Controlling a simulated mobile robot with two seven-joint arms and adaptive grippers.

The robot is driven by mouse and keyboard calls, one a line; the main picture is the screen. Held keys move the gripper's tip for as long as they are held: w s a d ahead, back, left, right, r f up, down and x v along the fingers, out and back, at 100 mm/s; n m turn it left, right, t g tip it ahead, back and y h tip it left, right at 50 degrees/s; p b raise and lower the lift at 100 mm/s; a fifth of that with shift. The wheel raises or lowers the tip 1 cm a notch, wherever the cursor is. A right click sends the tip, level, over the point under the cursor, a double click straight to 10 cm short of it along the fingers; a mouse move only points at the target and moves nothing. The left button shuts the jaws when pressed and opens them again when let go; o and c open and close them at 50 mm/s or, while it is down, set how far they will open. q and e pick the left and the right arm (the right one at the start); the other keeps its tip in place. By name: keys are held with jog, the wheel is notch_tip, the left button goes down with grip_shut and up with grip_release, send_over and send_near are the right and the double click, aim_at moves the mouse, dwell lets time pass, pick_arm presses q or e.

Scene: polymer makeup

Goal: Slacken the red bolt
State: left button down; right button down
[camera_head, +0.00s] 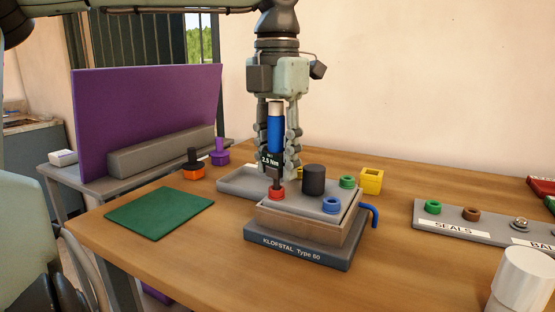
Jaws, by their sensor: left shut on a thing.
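My left gripper (279,160) comes down from above and is shut on an upright torque driver (275,134). The driver has a blue handle, a white top and a black part marked 2.5 Nm. Its dark shaft reaches down to the red bolt (276,195) at the left corner of the block (300,222) labelled KLOFSTAL Type 60. The tip seems to meet the bolt, but I cannot tell if it is seated. My right gripper is not in view.
The block also carries a blue ring bolt (331,205), a green one (347,183) and a black cylinder (313,180). A blue hooked pipe (374,215) sticks out at right. A seals tray (480,232) and white cylinder (521,281) stand right. A green mat (160,212) lies left.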

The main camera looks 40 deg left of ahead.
pick_arm(q)
jog(key=shift+n, duration=0.9)
jog(key=shift+n+b, duration=0.45)
jog(key=shift+n, duration=0.45)
jog(key=shift+n, duration=0.9)
jog(key=c, duration=1)
grip_release()
jog(key=shift+s, duration=0.1)
jog(key=shift+o, duration=0.2)
